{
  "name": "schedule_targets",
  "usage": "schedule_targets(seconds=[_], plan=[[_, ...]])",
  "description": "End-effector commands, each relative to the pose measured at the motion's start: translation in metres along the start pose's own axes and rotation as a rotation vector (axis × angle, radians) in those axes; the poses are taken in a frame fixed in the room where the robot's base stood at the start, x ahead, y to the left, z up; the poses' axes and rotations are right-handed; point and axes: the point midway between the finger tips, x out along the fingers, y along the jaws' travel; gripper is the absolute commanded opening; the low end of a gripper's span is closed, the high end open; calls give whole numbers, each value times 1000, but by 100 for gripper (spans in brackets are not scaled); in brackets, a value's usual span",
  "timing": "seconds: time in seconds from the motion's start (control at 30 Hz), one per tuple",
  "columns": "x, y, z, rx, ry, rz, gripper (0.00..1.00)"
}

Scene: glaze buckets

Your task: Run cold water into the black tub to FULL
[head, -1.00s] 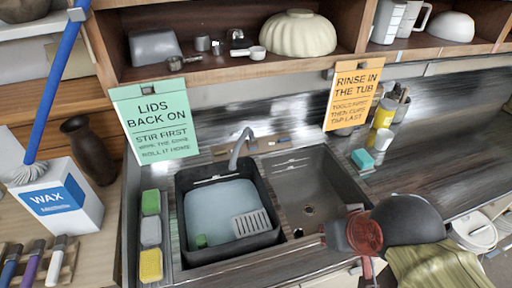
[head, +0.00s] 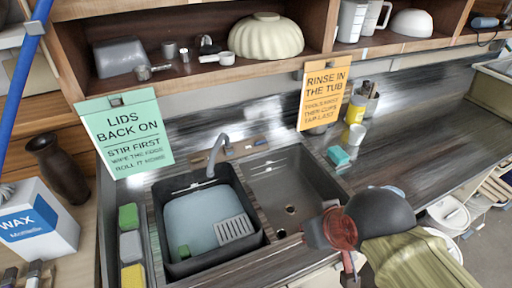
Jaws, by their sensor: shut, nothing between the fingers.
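The black tub (head: 160,215) sits in the left sink basin, holding pale blue water (head: 190,215) with its surface below the rim. I cannot read a fill mark. A small green block (head: 184,251) and a pale slotted rack (head: 234,229) show inside the tub. The grey tap (head: 216,152) curves over the tub's back edge; I see no clear stream from it. My gripper (head: 349,268) is at the end of my folded arm, right of the tub and at the counter's front edge. It is shut, small and partly hidden, and touches nothing I can see.
The empty right basin (head: 285,193) is beside the tub. Green, grey and yellow sponges (head: 130,246) line a tray at left. A green sign (head: 123,134) and an orange sign (head: 325,94) hang from the shelf (head: 205,76). A teal sponge (head: 338,155) and cups stand at right.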

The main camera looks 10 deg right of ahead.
Motion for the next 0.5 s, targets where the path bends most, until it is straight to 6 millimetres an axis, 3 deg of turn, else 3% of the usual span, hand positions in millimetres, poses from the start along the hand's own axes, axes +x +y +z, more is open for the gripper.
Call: schedule_targets(seconds=[0.5], plan=[[0, 0, 0, 0, 0, 0, 3]])
